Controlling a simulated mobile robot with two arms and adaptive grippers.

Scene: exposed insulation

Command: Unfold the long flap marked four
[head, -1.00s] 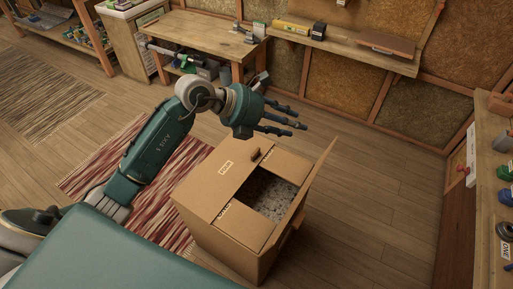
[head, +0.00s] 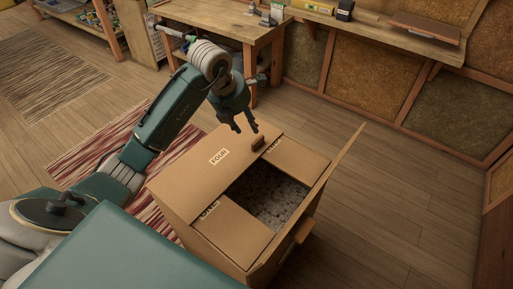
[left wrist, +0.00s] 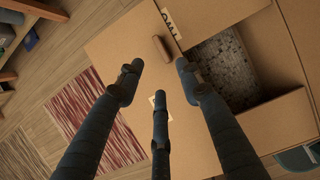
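A cardboard box stands on the floor with its long flap marked FOUR (head: 190,176) folded in, flat over the left part of the opening. A small brown handle (head: 258,143) sits on this flap near its inner edge; the handle also shows in the left wrist view (left wrist: 161,48). My left gripper (head: 242,128) is above the far end of the flap, fingers pointing down, close to the handle but apart from it. Its three fingers are spread and empty in the left wrist view (left wrist: 160,80), with one partly covering the FOUR label. My right gripper is not in view.
Two short flaps, near (head: 235,232) and far (head: 297,158), lie folded in. The other long flap (head: 338,168) stands raised on the right. Grey material (head: 268,195) shows inside. A workbench (head: 225,28) stands behind; the floor to the right is clear.

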